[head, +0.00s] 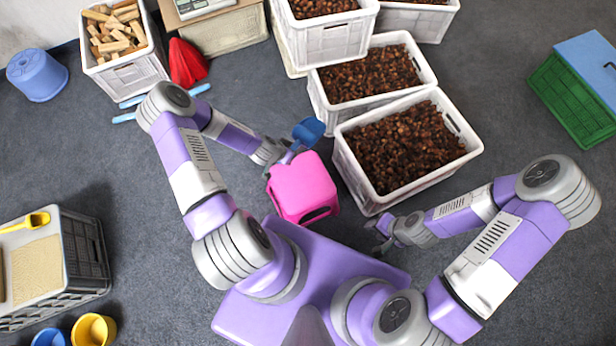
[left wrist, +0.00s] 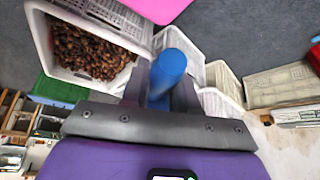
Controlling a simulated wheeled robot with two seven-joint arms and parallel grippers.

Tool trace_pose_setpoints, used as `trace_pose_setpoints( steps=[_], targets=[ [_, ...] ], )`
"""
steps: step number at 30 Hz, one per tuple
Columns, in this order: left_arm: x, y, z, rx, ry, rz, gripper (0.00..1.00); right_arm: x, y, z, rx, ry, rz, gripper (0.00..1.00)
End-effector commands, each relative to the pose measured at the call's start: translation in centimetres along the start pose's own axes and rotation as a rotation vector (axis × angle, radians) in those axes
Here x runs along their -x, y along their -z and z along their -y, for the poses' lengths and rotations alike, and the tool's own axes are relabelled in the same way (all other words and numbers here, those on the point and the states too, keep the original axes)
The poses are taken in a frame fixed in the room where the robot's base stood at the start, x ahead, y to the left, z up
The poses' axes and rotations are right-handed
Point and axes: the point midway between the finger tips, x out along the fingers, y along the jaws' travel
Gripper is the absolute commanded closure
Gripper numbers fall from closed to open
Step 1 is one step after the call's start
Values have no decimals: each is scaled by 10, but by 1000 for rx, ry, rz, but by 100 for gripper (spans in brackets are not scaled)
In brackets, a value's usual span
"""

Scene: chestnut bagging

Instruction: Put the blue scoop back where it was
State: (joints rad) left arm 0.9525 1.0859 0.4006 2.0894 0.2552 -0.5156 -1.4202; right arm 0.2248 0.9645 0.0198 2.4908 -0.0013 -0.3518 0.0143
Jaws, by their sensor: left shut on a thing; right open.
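The blue scoop (head: 309,131) is in the air beside the pink stool, near the corner of the nearest chestnut crate. My left gripper (head: 292,150) is shut on it. In the left wrist view the scoop's blue handle (left wrist: 169,70) stands between the two dark fingers of my left gripper (left wrist: 163,92); the rest of the scoop is hidden there. My right gripper (head: 381,238) is open and empty, low beside the near crate and close to my base.
The pink stool (head: 302,190) stands just below the left gripper. White crates of chestnuts (head: 350,152) stand to its right and behind. A wood-block crate (head: 133,73), red object (head: 187,63) and blue bucket (head: 37,75) are at upper left.

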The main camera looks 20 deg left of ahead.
Motion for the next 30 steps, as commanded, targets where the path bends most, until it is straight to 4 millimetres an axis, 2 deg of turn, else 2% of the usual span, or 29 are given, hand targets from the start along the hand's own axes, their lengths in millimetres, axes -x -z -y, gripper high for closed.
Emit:
trace_pose_setpoints(
  steps=[1,3,6,9,14,21,30],
  targets=[
    [-10,-26,-4,-8,-16,18,100,6,0,2,0,0,0,57],
    [-23,-54,-10,-35,-28,32,100,10,0,4,0,0,0,57],
    [-36,-87,-22,-64,-40,50,100,14,0,5,0,0,0,57],
    [-44,-109,-33,-82,-46,62,100,17,-1,6,0,0,0,57],
    [-54,-127,-43,-93,-47,72,100,16,0,6,0,0,0,57],
    [-94,-151,-44,-93,-46,73,100,-5,0,-2,0,0,0,57],
    [-124,-167,-44,-91,-46,74,100,-19,1,-7,0,0,0,57]
  ],
)
